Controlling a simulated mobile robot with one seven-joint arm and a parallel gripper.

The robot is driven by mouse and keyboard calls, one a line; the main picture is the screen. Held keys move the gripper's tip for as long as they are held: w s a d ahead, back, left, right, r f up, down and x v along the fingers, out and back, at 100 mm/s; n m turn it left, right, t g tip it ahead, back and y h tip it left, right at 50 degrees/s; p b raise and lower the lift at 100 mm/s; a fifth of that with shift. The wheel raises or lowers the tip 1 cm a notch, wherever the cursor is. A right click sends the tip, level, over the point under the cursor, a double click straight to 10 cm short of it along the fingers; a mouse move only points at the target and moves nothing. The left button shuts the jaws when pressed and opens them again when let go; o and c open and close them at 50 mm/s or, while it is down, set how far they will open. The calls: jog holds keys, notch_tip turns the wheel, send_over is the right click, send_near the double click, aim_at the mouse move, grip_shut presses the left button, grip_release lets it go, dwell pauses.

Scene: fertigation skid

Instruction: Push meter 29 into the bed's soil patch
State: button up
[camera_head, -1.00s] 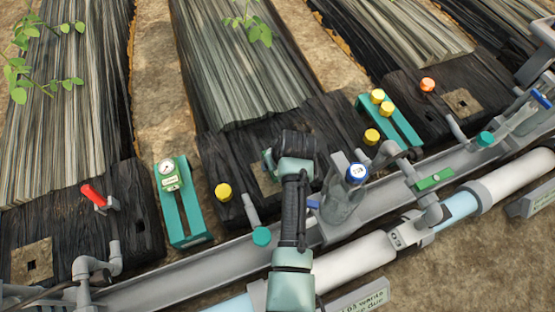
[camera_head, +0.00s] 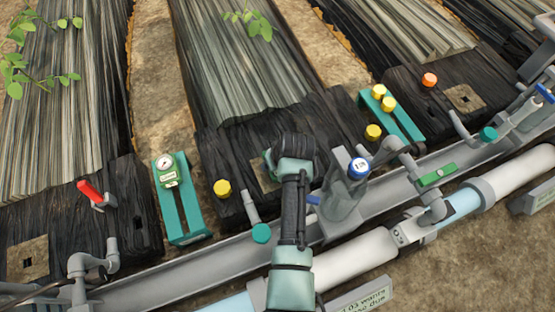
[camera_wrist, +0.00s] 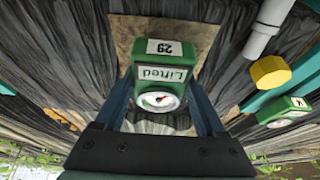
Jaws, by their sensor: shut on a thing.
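Meter 29 (camera_wrist: 160,62) is a green box with a round white dial, a label reading "29" and a label reading "Lifted". My gripper (camera_wrist: 161,90) is shut on it, with one finger on each side, in the wrist view. The brown soil patch (camera_wrist: 188,38) lies behind the meter in that view. In the head view my gripper (camera_head: 276,160) is over the middle bed's near end. Only a sliver of the soil patch (camera_head: 262,180) shows there beside my arm. The meter's lower end is hidden, so I cannot tell whether it touches the soil.
A second green meter (camera_head: 167,170) stands in a teal rack (camera_head: 182,215) at left. Yellow knobs (camera_head: 222,188), a grey pipe with a teal cap (camera_head: 261,233) and a blue-capped bottle (camera_head: 345,190) stand close to my arm. A grey channel (camera_head: 180,268) runs along the front.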

jog(key=shift+f+b, duration=0.3)
jog(key=shift+f, duration=0.25)
jog(key=shift+s+f, duration=0.15)
jog(key=shift+f, duration=0.3)
jog(key=shift+f+b, duration=0.1)
jog(key=shift+b, duration=0.25)
jog(key=shift+c, duration=0.7)
jog(key=o, duration=1.6)
jog(key=shift+c, duration=0.2)
notch_tip(320, 180, up, 8)
jog(key=p, duration=0.8)
jog(key=shift+p, duration=0.35)
